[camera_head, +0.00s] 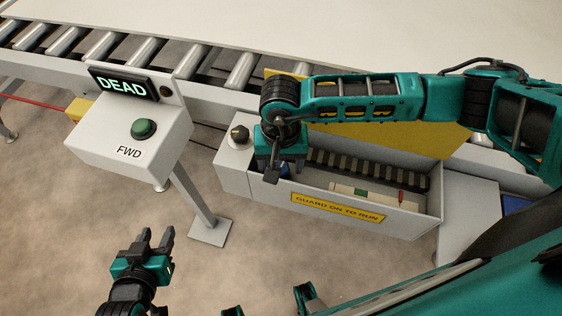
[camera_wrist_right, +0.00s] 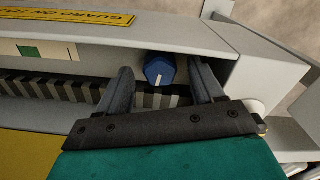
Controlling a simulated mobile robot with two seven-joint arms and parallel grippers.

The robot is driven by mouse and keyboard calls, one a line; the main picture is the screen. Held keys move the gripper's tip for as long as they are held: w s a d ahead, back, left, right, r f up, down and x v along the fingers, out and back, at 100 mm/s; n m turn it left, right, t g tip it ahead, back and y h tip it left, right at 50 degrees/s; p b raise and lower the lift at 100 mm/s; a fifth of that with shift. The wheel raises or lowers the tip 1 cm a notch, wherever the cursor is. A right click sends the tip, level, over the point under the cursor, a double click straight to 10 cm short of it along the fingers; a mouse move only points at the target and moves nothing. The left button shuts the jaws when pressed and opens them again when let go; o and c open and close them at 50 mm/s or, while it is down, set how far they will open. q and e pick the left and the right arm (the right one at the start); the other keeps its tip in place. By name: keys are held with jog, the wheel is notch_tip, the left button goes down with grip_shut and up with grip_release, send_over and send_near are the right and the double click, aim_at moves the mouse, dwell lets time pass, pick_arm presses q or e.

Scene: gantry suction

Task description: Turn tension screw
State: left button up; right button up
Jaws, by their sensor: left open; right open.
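The tension screw appears as a blue knob with a white line (camera_wrist_right: 159,72) inside the open grey housing (camera_head: 418,222). In the right wrist view, the fingers of my right gripper (camera_wrist_right: 160,88) stand open on either side of the knob, with gaps showing. In the head view, my right gripper (camera_head: 275,172) reaches down into the left end of the housing and hides most of the knob. A pale gauge strip with a green patch and a red mark (camera_head: 365,194) is on the housing. My left gripper (camera_head: 153,245) is open and empty above the floor at lower left.
A pedestal box with a green FWD button (camera_head: 143,129) and a display reading DEAD (camera_head: 123,86) stands at left. A black knob (camera_head: 239,133) tops the housing's left end. A yellow panel (camera_head: 430,139) stands behind the housing. A roller conveyor (camera_head: 100,45) runs behind.

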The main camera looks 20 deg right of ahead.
notch_tip(320, 180, up, 12)
jog(key=shift+r, duration=0.15)
dwell(0.7)
